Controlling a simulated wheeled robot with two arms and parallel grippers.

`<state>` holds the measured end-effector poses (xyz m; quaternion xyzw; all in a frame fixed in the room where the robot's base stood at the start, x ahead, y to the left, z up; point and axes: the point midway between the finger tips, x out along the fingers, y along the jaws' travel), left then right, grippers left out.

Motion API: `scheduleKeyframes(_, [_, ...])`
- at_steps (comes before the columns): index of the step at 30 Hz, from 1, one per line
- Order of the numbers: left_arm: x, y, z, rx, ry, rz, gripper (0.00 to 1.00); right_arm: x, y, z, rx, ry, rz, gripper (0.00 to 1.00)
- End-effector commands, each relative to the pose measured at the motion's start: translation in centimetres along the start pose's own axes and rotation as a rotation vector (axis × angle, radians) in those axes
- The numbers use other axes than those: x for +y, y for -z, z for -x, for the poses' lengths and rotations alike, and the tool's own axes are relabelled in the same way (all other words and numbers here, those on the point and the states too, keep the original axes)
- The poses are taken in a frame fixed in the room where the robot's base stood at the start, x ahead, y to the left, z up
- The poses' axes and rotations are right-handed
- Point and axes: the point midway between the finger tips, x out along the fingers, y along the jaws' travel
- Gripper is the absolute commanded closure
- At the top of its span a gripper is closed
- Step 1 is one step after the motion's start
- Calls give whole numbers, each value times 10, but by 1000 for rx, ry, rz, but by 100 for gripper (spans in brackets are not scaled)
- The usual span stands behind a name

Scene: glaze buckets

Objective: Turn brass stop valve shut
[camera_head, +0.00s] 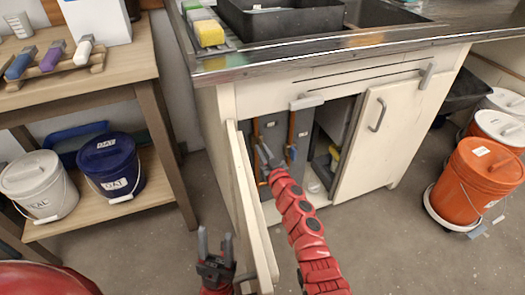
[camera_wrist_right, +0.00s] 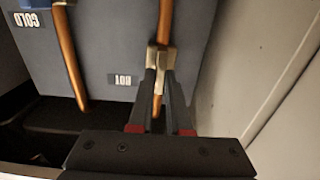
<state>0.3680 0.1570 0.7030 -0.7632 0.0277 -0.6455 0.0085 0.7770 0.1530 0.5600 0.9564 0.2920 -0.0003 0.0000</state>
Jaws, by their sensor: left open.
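The brass stop valve (camera_wrist_right: 161,57) sits on a copper pipe (camera_wrist_right: 165,22), beside an upside-down HOT label, in the right wrist view. My right gripper (camera_wrist_right: 160,80) reaches to it with fingers apart. The fingertips overlap the valve's near edge; whether they clamp it I cannot tell. In the head view my right gripper (camera_head: 266,152) is inside the cabinet, among the pipes, and the valve there is too small to make out. My left gripper (camera_head: 215,243) is open and empty, low outside the open cabinet door (camera_head: 247,200).
A second copper pipe (camera_wrist_right: 70,60) stands near a COLD label (camera_wrist_right: 27,20). A closed cabinet door (camera_head: 375,135) is right of the opening. A wooden shelf unit (camera_head: 150,100) stands left, an orange bucket (camera_head: 478,175) right. The floor in front is clear.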

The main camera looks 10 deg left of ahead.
Motion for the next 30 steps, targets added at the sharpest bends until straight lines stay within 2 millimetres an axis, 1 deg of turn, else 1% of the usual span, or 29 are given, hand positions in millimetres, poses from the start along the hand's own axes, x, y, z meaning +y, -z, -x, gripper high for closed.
scheduleKeyframes(11, [0,0,0,0,0,0,50,0,0,0,0,0,5,100])
scheduleKeyframes(17, [0,0,-1,0,0,0,50,-1,0,0,0,1,54,100])
scheduleKeyframes(23, [0,0,-2,0,0,0,50,-1,1,0,1,-1,176,100])
scheduleKeyframes(30, [0,0,-3,0,0,0,50,-3,0,0,1,0,393,100])
